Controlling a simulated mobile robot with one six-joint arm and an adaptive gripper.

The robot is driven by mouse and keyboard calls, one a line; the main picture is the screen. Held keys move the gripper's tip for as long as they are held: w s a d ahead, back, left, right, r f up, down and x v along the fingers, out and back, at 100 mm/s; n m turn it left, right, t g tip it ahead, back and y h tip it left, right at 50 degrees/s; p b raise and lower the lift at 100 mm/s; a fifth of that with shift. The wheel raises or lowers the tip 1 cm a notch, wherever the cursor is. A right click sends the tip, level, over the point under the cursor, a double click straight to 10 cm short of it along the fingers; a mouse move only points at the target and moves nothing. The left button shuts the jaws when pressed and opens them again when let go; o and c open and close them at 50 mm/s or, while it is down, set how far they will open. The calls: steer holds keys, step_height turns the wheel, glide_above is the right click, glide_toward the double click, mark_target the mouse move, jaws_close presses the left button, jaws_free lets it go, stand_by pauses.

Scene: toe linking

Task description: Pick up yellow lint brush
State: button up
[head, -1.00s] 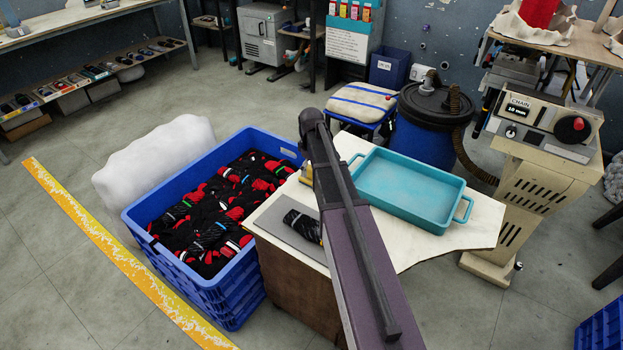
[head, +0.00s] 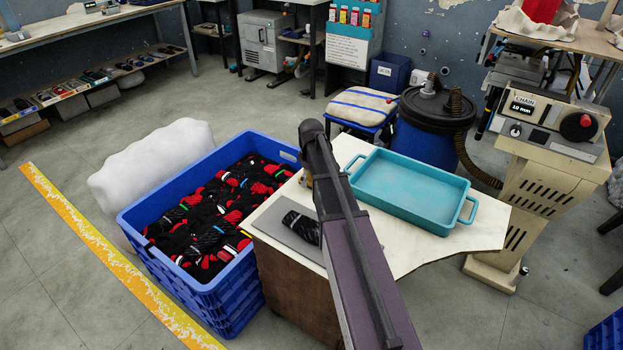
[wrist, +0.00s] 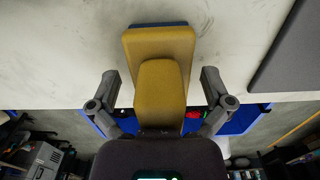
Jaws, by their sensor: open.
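The yellow lint brush (wrist: 160,85) shows in the wrist view, with a wide yellow head towards the top and a narrower handle pointing at my gripper. It lies at the edge of the pale worktop. My gripper (wrist: 161,88) is open, with one grey finger on each side of the brush handle and a gap on both sides. In the head view my arm hides most of the brush; only a small yellowish part (head: 306,178) shows beside the arm.
The pale table (head: 470,228) carries a teal tray (head: 410,190) on the right and a grey mat (head: 285,228) with a dark bundle (head: 300,226) on the left. A blue crate (head: 190,280) of black and red socks stands left of the table.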

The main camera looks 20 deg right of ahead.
steer(key=c, duration=1.1)
steer(key=shift+r, duration=0.15)
step_height(320, 180, up, 10)
steer(key=p, duration=1)
steer(key=o, duration=0.5)
steer(key=c, duration=0.7)
